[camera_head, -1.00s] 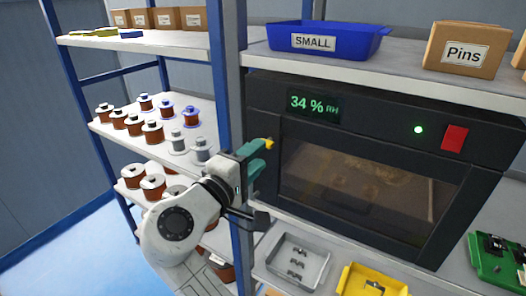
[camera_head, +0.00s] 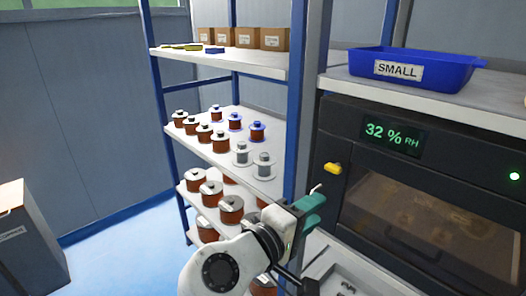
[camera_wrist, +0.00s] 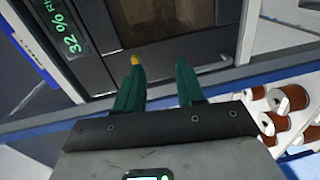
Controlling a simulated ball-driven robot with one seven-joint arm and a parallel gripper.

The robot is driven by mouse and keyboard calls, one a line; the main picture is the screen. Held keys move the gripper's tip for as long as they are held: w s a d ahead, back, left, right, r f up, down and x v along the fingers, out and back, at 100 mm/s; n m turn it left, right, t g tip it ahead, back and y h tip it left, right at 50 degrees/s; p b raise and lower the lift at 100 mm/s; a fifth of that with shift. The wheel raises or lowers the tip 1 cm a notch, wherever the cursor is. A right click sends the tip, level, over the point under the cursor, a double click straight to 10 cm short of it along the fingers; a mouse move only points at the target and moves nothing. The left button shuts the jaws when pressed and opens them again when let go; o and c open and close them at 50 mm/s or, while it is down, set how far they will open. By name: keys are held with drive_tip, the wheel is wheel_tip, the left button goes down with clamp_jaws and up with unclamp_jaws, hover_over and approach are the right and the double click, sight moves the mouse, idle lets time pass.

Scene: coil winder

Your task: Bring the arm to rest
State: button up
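My gripper (camera_head: 312,208) has green fingers and hangs in front of the shelf post, at the lower left of the dark cabinet (camera_head: 338,204). In the wrist view my gripper (camera_wrist: 158,80) has its two fingers apart, with nothing held between them. A yellow knob (camera_head: 333,168) sits on the cabinet's left front edge, above and apart from the fingers. It also shows in the wrist view (camera_wrist: 135,60) just beyond the left fingertip. A small pale piece shows by the fingertips in the head view; I cannot tell what it is.
The cabinet display (camera_head: 391,137) reads 32 % RH. Shelves with several spools (camera_head: 221,142) stand left of the post. A blue SMALL bin (camera_head: 412,70) is on top. A grey tray (camera_head: 340,284) lies below the cabinet. A dark box (camera_head: 28,240) stands far left; blue floor is clear between.

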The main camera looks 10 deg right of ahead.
drive_tip(key=s+d+f+m+g+y, duration=0.1)
drive_tip(key=s+d+f+g+y, duration=0.1)
drive_tip(key=s+d+f, duration=0.4)
drive_tip(key=s+d+f+m+g+y+p, duration=0.1)
drive_tip(key=s+d+f+g+y, duration=0.15)
drive_tip(key=f, duration=0.65)
drive_tip(key=s+d+f+m+g+y, duration=0.1)
drive_tip(key=s+d+f+y, duration=0.15)
drive_tip(key=d+f, duration=0.35)
drive_tip(key=s+f+m+g+y, duration=0.1)
drive_tip(key=s+f+y, duration=0.1)
drive_tip(key=s, duration=0.4)
drive_tip(key=s+f+m+g+y, duration=0.1)
drive_tip(key=s+f+y, duration=0.1)
drive_tip(key=s+f, duration=0.3)
drive_tip(key=s+f+m+g+y+p, duration=0.1)
drive_tip(key=s+f+m+y, duration=0.1)
drive_tip(key=s, duration=0.7)
drive_tip(key=shift+a+f, duration=0.45)
drive_tip(key=shift+f, duration=0.3)
drive_tip(key=shift+s, duration=0.1)
